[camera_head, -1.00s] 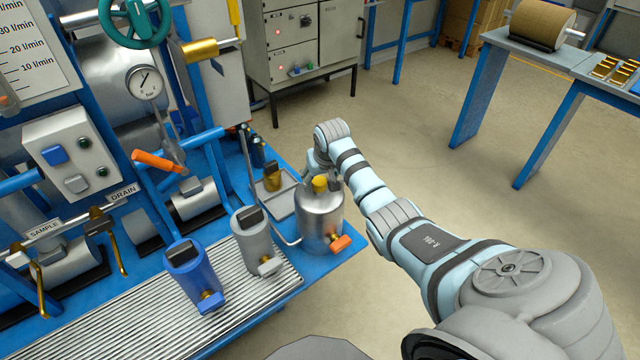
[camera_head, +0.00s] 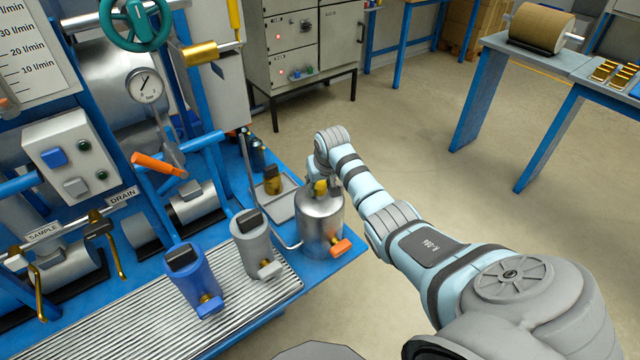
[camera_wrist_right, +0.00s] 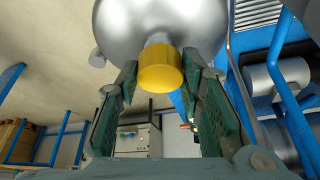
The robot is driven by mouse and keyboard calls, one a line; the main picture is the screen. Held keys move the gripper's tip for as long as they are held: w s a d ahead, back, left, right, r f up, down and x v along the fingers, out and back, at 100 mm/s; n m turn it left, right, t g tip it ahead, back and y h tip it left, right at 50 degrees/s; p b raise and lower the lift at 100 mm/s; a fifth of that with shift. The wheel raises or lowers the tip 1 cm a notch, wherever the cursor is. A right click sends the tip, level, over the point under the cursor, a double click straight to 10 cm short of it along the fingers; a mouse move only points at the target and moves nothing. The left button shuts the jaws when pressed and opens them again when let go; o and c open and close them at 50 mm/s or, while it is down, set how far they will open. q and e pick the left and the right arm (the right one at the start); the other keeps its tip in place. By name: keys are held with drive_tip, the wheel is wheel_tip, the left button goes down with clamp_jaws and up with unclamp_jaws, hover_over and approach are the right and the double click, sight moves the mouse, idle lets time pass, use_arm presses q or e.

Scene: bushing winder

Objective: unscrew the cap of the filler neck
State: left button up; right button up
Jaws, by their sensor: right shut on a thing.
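The yellow cap (camera_head: 320,187) sits on the filler neck at the shoulder of the silver metal vessel (camera_head: 318,216), which stands at the right end of the blue bench. In the right wrist view the cap (camera_wrist_right: 160,70) is between the two dark green fingers of my right gripper (camera_wrist_right: 160,88), with the neck (camera_wrist_right: 158,39) behind it. The fingertips press on the cap's sides. My left gripper is not in view.
An orange-handled valve (camera_head: 340,247) sticks out low on the vessel. A grey canister (camera_head: 252,243) and a blue canister (camera_head: 193,279) stand on the ribbed grating (camera_head: 130,318) to its left. A shallow tray (camera_head: 284,206) lies behind. Floor to the right is free.

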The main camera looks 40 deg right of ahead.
drive_tip(key=shift+s+r+n+y+p, duration=0.1)
drive_tip(key=shift+r+n+y+p, duration=0.15)
drive_tip(key=shift+n, duration=0.65)
drive_tip(key=shift+d+f+n+y, duration=0.2)
drive_tip(key=shift+n+y, duration=0.35)
drive_tip(key=shift+n, duration=0.65)
drive_tip(key=shift+a, duration=0.1)
drive_tip(key=shift+b, duration=0.3)
drive_tip(key=n+b, duration=0.1)
drive_tip(key=n+y+b, duration=0.1)
drive_tip(key=n+b, duration=0.1)
drive_tip(key=shift+f+n, duration=0.25)
drive_tip(key=shift+n, duration=0.05)
drive_tip(key=shift+n+y+b, duration=0.3)
drive_tip(key=shift+r, duration=0.15)
drive_tip(key=shift+r+n, duration=0.1)
drive_tip(key=shift+n, duration=0.2)
clamp_jaws()
